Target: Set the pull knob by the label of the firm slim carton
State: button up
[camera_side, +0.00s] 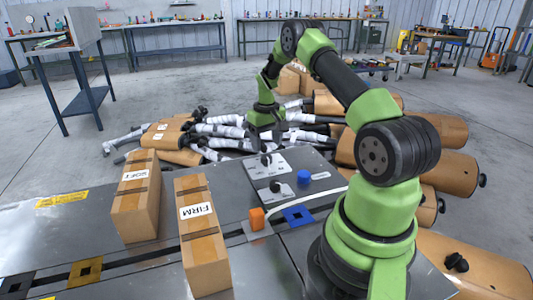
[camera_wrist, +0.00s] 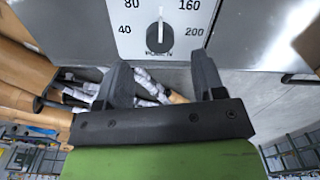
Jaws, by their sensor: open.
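The carton (camera_side: 203,240) labelled FIRM stands upright on the metal bench, tall and narrow, with dark bands. Its white label (camera_side: 196,210) faces the side camera. On grey panels behind it are a black knob (camera_side: 266,159), a second black knob (camera_side: 275,186) and a blue round knob (camera_side: 303,177). Which is the pull knob I cannot tell. My gripper (camera_wrist: 162,70) is open and empty, above the rear panel in the side view. In the wrist view, a black pointer knob (camera_wrist: 160,38) on a white dial lies beyond the fingertips, pointing up between 80 and 160.
A second carton (camera_side: 137,197), labelled SOFT, stands left of the first. An orange block (camera_side: 257,218) and a blue square piece (camera_side: 298,215) lie near the panels. Mufflers (camera_side: 440,175) are piled behind and right. A yellow square (camera_side: 85,271) marks the bench's front left.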

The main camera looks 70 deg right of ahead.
aim_at(266, 156)
jog(key=shift+r, duration=2.1)
jog(key=shift+r, duration=0.1)
jog(key=s+a+r+n+t, duration=0.1)
jog(key=a+r+t, duration=0.3)
jog(key=a+r, duration=1.4)
jog(key=s+a+r+n+t+y, duration=0.1)
jog(key=s+a+r+t+y, duration=0.1)
jog(key=s+a, duration=1)
jog(key=shift+s+a+r+t, duration=0.25)
jog(key=shift+s+t, duration=0.35)
jog(key=shift+s, duration=0.6)
